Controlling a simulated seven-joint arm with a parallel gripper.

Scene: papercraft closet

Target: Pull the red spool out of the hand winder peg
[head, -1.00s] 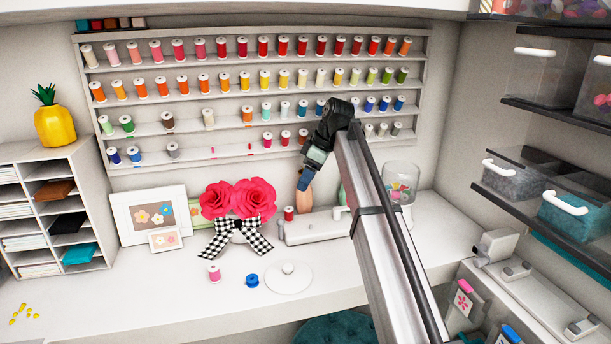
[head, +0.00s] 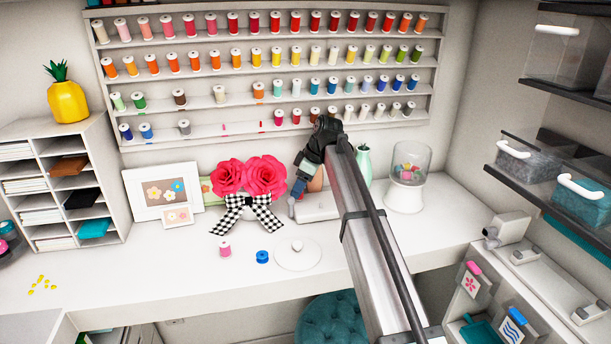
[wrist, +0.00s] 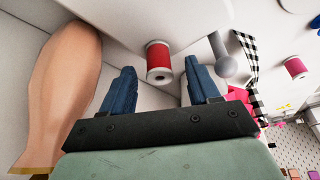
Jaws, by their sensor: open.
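The red spool (wrist: 158,60) shows in the wrist view, with its white end facing the camera, just beyond and between my two blue fingers. The fingers of my gripper (wrist: 160,72) are apart, with a gap to the spool on each side. In the head view my gripper (head: 293,206) points down at the left end of the white hand winder (head: 318,209), by the wall, and hides the spool. A grey rod with a round knob (wrist: 224,62) stands right of the fingers in the wrist view. The peg itself is hidden.
Red flowers with a checkered bow (head: 252,210) stand close left of my gripper. A tan rounded object (wrist: 60,90) is close on the left in the wrist view. A pink spool (head: 225,250), a blue spool (head: 262,257) and a white disc (head: 298,262) lie in front.

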